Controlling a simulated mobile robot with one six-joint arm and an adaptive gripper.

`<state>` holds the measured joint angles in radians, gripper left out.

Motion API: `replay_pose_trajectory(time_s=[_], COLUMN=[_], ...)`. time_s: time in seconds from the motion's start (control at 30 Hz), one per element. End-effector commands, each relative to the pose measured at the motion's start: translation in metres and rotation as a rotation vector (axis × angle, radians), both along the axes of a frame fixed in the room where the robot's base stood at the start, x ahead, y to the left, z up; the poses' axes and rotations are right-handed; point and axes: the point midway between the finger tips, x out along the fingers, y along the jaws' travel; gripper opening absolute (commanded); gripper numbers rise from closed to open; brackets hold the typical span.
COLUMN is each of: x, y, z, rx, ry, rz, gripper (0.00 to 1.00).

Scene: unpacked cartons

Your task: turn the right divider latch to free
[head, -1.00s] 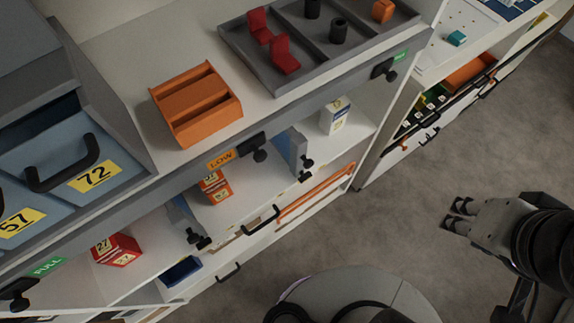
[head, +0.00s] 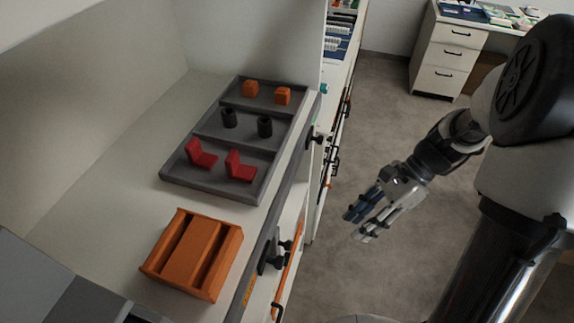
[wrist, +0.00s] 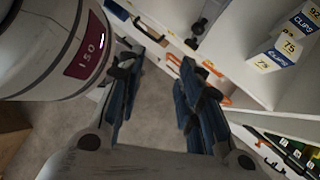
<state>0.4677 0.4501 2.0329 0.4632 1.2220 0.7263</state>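My gripper (head: 356,227) hangs over the grey floor to the right of the shelf unit in the head view. Its fingers stand apart with nothing between them in the wrist view (wrist: 157,85). In the head view a small black latch (head: 285,245) sticks out below the counter edge; it appears to be the right divider latch, but its divider is hidden under the counter. In the wrist view a dark latch-like knob (wrist: 198,28) shows at the top, beyond the fingers and apart from them. I cannot tell its turn position.
A grey tray (head: 212,187) with red, black and orange pieces and an orange caddy (head: 195,252) stand on the counter. A black knob (head: 316,138) juts from its edge. CLIPS boxes (wrist: 282,50) stand on a shelf in the wrist view. The floor (head: 385,130) around my gripper is clear.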

Motion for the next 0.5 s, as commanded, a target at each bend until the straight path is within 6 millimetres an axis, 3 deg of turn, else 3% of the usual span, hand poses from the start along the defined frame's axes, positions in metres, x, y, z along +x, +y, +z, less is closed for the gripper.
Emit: replay_pose_trajectory(time_s=[0.23,0.5], x=[0.011,-0.002], y=[-0.024,-0.033], z=[-0.084,-0.180], rx=[0.227,0.500], ry=[0.395,0.837], rz=[-0.443,-0.857], gripper=[0.33,0.33])
